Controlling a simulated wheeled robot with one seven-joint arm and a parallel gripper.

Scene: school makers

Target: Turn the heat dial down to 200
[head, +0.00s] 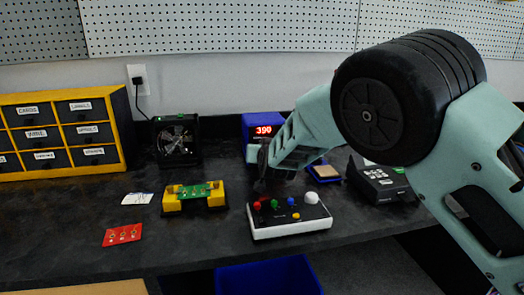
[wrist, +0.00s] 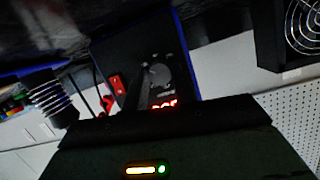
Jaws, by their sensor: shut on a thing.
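The blue soldering station (head: 249,120) stands at the back of the bench, with a red display (head: 264,130) that reads 390. In the wrist view, the grey round heat dial (wrist: 158,75) is on the station's dark front, next to the partly hidden red display (wrist: 163,105). My gripper (head: 262,168) is in front of the station and hides the dial in the head view. It is shut on the dial; the fingertips are dark and hard to make out.
A red switch (wrist: 114,84) and a coiled iron holder (wrist: 50,98) are beside the dial. A white control box (head: 290,229) with coloured knobs stands below my arm. A fan (head: 177,140), a yellow board holder (head: 172,204) and a red card (head: 122,235) are at left.

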